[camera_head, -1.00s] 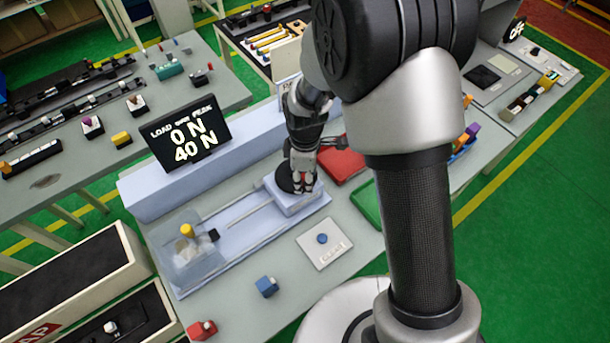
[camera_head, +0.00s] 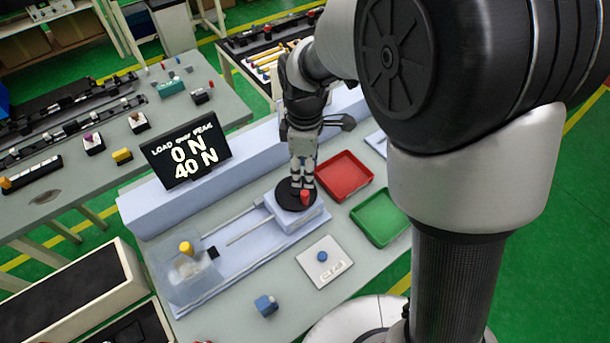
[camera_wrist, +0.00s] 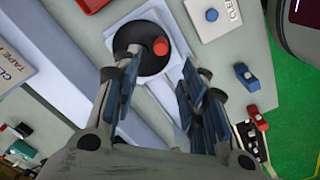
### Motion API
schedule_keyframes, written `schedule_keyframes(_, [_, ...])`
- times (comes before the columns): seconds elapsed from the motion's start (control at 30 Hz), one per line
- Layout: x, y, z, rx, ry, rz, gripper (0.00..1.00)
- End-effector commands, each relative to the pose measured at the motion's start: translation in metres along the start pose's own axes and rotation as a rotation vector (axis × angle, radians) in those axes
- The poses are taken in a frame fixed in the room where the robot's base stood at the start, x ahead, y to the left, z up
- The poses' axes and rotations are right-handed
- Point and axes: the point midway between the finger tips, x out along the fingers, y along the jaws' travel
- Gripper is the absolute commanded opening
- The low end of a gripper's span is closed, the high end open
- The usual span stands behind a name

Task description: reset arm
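My gripper (camera_head: 302,178) points down over the black round disc (camera_head: 288,197) on the pale blue sliding block of the test rig. A red knob or peg (camera_head: 305,197) stands at the disc's edge, just below the fingertips. In the wrist view my gripper (camera_wrist: 158,72) has its two fingers well apart with nothing between them. The black disc (camera_wrist: 136,58) and red peg (camera_wrist: 160,46) show beyond the fingertips, apart from them. The display (camera_head: 187,152) reads 0 N load and 40 N peak.
A red tray (camera_head: 344,176) and green tray (camera_head: 380,217) lie right of the rig. A panel with a blue button (camera_head: 322,256) and a blue clip (camera_head: 265,305) lie in front. A clear box with a yellow knob (camera_head: 186,247) is at the rig's left end.

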Motion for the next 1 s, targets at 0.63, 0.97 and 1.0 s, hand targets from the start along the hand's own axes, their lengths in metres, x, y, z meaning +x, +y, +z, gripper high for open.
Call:
schedule_keyframes(0.63, [-0.006,-0.001,0.003,0.017,0.003,0.006,0.39])
schedule_keyframes(0.97, [-0.065,-0.041,0.063,0.452,0.079,0.117,0.39])
schedule_keyframes(1.0, [-0.071,-0.05,0.072,0.523,0.094,0.133,0.39])
